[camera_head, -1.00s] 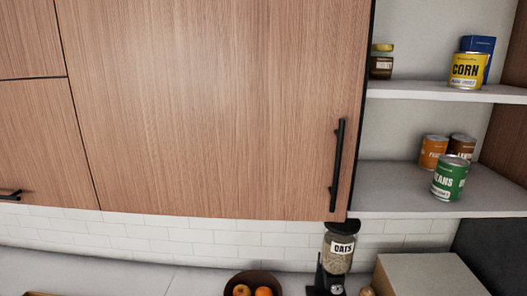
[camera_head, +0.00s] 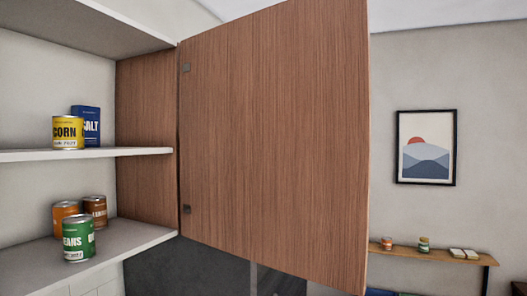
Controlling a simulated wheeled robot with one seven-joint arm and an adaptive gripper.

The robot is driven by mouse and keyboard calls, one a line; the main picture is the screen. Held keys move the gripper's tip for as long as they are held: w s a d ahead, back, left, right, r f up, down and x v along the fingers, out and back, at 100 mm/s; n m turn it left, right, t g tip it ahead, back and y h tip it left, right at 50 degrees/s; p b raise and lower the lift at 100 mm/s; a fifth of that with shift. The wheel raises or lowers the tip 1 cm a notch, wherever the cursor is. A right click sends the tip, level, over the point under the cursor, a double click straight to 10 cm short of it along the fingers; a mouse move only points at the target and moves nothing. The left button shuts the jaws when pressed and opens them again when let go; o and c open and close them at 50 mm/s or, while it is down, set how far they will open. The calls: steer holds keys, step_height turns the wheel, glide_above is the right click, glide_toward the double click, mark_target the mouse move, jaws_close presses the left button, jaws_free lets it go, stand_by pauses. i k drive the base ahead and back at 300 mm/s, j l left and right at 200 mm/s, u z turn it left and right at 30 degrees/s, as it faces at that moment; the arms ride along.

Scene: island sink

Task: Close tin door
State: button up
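The wooden cabinet door (camera_head: 275,140) stands wide open in the head view, hinged at its left edge beside the cabinet's right side wall (camera_head: 146,140). Two dark hinges show along that edge. Its inner face is toward me. The cabinet's shelves hold tins: a yellow corn tin (camera_head: 67,133) on the middle shelf (camera_head: 90,155), and a green beans tin (camera_head: 77,240), an orange tin (camera_head: 62,212) and a brown tin (camera_head: 96,208) on the lower shelf (camera_head: 150,235). My gripper is not in view.
A blue salt box (camera_head: 88,125) stands behind the corn tin. A framed picture (camera_head: 426,148) hangs on the wall at right, above a wooden wall shelf (camera_head: 435,252) with small items. A dark surface (camera_head: 170,268) lies below the cabinet. No obstacle shows in front of the door.

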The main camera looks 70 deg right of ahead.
mark_target(275, 110)
steer(key=k+l+u, duration=0.2)
steer(key=k+l, duration=0.7)
steer(key=l, duration=0.4)
steer(key=l+u, duration=0.1)
steer(key=l, duration=0.45)
steer(key=k+l, duration=0.15)
steer(key=l, duration=0.35)
steer(key=k+l+u, duration=0.1)
steer(key=l, duration=0.4)
